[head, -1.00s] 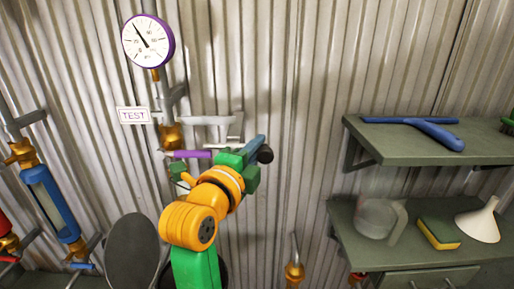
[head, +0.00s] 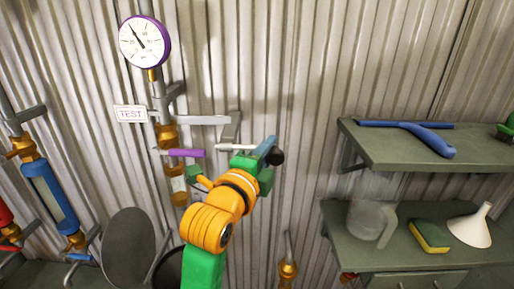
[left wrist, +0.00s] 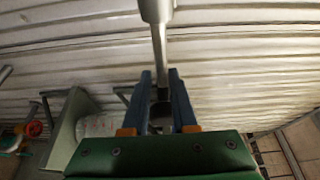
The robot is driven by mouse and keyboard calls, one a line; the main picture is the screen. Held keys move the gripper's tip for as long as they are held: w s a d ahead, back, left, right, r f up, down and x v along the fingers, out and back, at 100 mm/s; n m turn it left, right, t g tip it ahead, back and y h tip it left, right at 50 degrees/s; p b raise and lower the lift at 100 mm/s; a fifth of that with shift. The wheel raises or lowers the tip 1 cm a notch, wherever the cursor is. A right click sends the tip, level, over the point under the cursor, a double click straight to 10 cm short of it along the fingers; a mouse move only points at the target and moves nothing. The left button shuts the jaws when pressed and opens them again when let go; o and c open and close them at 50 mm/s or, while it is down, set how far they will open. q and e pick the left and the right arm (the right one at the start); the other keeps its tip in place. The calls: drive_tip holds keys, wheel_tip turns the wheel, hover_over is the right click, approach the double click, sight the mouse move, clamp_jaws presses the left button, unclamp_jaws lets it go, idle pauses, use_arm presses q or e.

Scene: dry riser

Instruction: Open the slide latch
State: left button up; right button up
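The slide latch shows in the head view as a thin pale rod (head: 236,147) in front of a grey bracket on the corrugated wall. A dark round knob (head: 277,157) is at its right end. My left gripper (head: 268,147) is at this end, with its blue fingers by the knob and its green body below. In the left wrist view, the grey rod (left wrist: 159,50) runs down between the blue fingers (left wrist: 161,100). The dark knob (left wrist: 160,108) sits between them, and they appear closed on it. The gripper partly hides the rod's right end. My right gripper is not in view.
A round gauge (head: 145,41), a TEST sign (head: 131,113) and a purple lever (head: 185,153) are left of the latch. Two green shelves (head: 405,150) stand out at right, with a blue tool, jug, sponge and funnel. Bare wall lies between gripper and shelves.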

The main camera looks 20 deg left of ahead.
sight(275, 162)
use_arm(q)
drive_tip(key=o, duration=0.3)
drive_tip(key=shift+d, duration=0.35)
drive_tip(key=o, duration=0.3)
drive_tip(key=shift+w+d, duration=0.25)
drive_tip(key=shift+d, duration=0.9)
drive_tip(key=s, duration=0.1)
drive_tip(key=s+b, duration=0.1)
drive_tip(key=s, duration=0.1)
drive_tip(key=shift+s+a, duration=0.25)
drive_tip(key=shift+a, duration=0.15)
drive_tip(key=s+b, duration=0.2)
drive_tip(key=shift+s+d+f+b, duration=0.15)
drive_tip(key=shift+s+d+b, duration=0.15)
drive_tip(key=shift+b, duration=0.1)
drive_tip(key=shift+s+r+m+b, duration=0.25)
drive_tip(key=shift+s+m+b, duration=0.05)
drive_tip(key=shift+s+b, duration=0.15)
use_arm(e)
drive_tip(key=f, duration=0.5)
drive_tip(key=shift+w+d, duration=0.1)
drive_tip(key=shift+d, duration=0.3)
